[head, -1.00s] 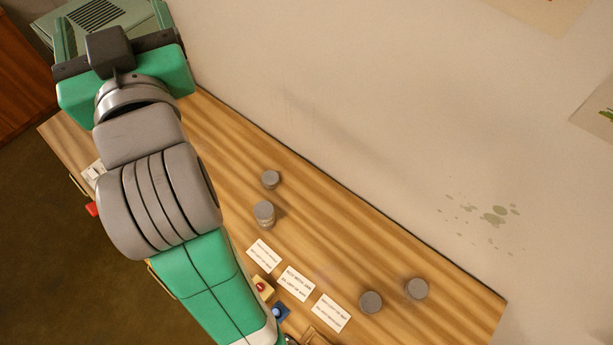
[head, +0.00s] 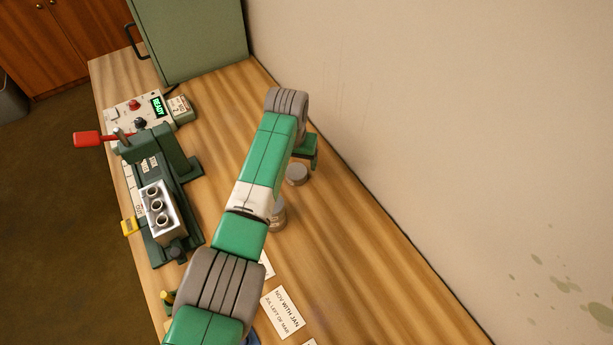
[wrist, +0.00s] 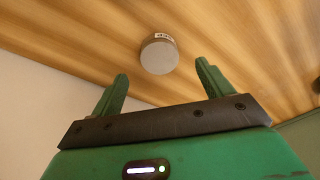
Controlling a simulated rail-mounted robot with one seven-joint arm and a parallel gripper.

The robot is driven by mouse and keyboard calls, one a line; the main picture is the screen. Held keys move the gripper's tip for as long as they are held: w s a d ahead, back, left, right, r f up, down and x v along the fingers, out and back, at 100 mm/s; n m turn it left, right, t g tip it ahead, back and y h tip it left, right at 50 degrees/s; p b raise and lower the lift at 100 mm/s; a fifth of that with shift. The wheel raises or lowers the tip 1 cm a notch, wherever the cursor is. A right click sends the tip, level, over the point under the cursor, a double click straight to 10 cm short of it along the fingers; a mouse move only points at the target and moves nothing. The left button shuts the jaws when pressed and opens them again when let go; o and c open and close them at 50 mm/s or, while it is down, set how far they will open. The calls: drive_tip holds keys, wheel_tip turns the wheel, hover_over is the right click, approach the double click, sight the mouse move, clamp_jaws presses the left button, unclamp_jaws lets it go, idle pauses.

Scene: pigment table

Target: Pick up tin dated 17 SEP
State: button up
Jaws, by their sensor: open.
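A round grey tin (wrist: 158,55) with a small pale label on its side stands on the table in the wrist view. The label is too small to read, so I cannot tell its date. My gripper (wrist: 162,72) is open and empty, with the tin just beyond and between its fingertips. In the head view my gripper (head: 308,152) is partly hidden behind my arm, close to a grey tin (head: 297,174). Another grey tin or stack of tins (head: 278,217) stands nearer, partly covered by my arm.
A green press (head: 165,165) with a red handle (head: 87,139) and a metal mould block (head: 159,207) stands at left. A control box (head: 128,113) reads READY. A green cabinet (head: 195,35) is behind. The wall (head: 400,130) bounds the right. A printed card (head: 283,311) lies in front.

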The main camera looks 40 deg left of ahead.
sight(296, 171)
drive_tip(key=f+b, duration=0.1)
drive_tip(key=f, duration=0.1)
drive_tip(key=f+b, duration=0.1)
drive_tip(key=f, duration=0.1)
drive_tip(key=w+f+b, duration=0.1)
drive_tip(key=f, duration=0.1)
drive_tip(key=shift+a+f, duration=0.15)
drive_tip(key=shift+f, duration=0.05)
drive_tip(key=shift+r, duration=0.1)
drive_tip(key=c, duration=1.1)
